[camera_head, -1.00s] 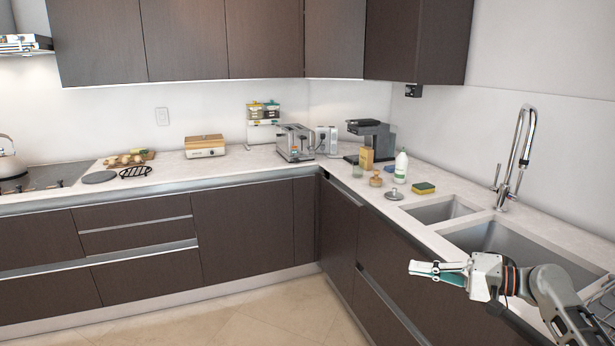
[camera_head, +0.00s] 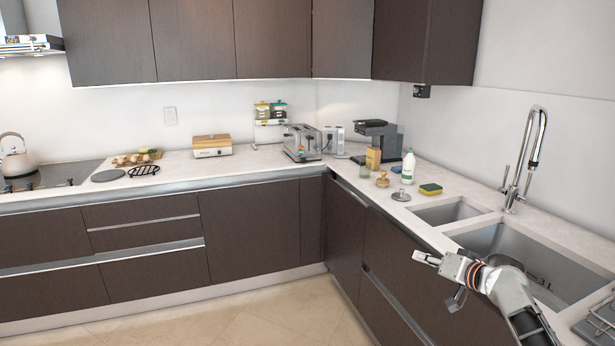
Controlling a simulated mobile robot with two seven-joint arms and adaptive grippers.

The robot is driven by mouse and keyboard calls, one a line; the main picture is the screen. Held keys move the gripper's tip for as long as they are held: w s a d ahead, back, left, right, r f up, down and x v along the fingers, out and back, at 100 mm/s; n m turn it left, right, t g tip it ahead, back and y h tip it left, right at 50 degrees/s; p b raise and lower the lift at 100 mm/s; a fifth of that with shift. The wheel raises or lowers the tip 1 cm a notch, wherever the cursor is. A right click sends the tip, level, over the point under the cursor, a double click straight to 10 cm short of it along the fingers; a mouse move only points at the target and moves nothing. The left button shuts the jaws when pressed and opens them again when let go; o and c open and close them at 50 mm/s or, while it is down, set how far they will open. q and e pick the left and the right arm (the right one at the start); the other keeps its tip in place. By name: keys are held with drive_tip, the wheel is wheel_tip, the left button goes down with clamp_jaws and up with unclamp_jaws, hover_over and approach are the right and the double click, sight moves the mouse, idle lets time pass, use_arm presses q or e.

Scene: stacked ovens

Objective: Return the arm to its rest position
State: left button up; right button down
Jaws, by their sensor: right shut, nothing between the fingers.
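My right gripper (camera_head: 427,258) shows at the lower right, at the end of my right arm, which comes in from the bottom right. It is shut and empty, with its fingers pointing left. It is in front of the sink (camera_head: 530,262) and the dark cabinet fronts, apart from them as far as I can tell. The arm hides part of the counter's front edge. My left gripper is not in the view.
The counter (camera_head: 245,165) turns the corner. A faucet (camera_head: 525,160) stands behind the sink. A white bottle (camera_head: 408,168) and a sponge (camera_head: 430,189) stand left of the sink. A toaster (camera_head: 302,143) is in the corner. The tiled floor (camera_head: 225,320) is clear.

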drive_tip(key=w+d+r+n+t+h, duration=0.3)
drive_tip(key=d+r+n+t+h, duration=0.4)
drive_tip(key=d, duration=0.5)
drive_tip(key=s+a+f+g+y, duration=0.1)
drive_tip(key=s+a+f+g, duration=0.1)
drive_tip(key=s+a+f, duration=0.35)
drive_tip(key=s+a+f+g, duration=0.1)
drive_tip(key=s+a+f, duration=0.2)
drive_tip(key=s+f, duration=0.45)
drive_tip(key=s+a+f+g+y, duration=0.15)
drive_tip(key=s+a+f, duration=0.25)
drive_tip(key=f, duration=0.5)
drive_tip(key=s+a+f+g, duration=0.1)
drive_tip(key=s+a+f, duration=0.2)
drive_tip(key=s, duration=0.7)
drive_tip(key=s+a+f+g+y, duration=0.1)
drive_tip(key=s+a+f, duration=0.3)
drive_tip(key=s, duration=0.6)
drive_tip(key=s+a+f+g, duration=0.2)
drive_tip(key=s+a+f, duration=0.2)
drive_tip(key=s, duration=0.6)
wheel_tip(320, 180, down, 2)
drive_tip(key=shift+a+f+g+y, duration=0.1)
drive_tip(key=shift+a+g+y, duration=0.15)
drive_tip(key=shift+g+y, duration=0.1)
drive_tip(key=shift+s+d+m, duration=0.1)
drive_tip(key=shift+s+m, duration=0.05)
drive_tip(key=shift+m, duration=0.15)
